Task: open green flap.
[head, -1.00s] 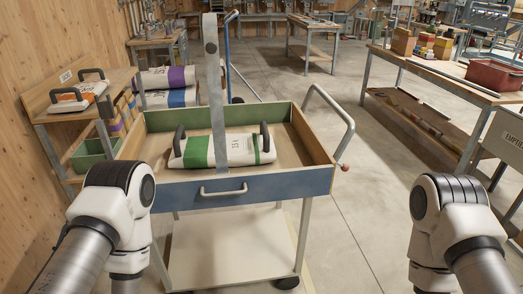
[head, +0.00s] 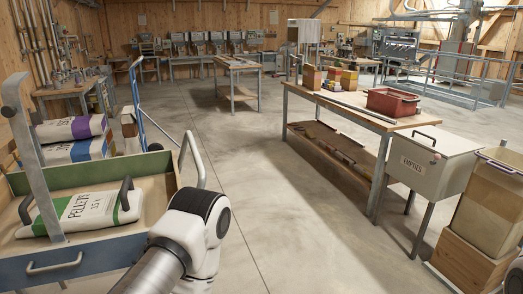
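My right gripper is not in view either.
The cart holds a white pellets bag (head: 88,211) with dark handles. A workbench (head: 345,113) with a red crate (head: 393,102) stands right of centre. A grey bin marked empties (head: 430,165) and a tan container (head: 490,207) stand at the right. Open floor runs between.

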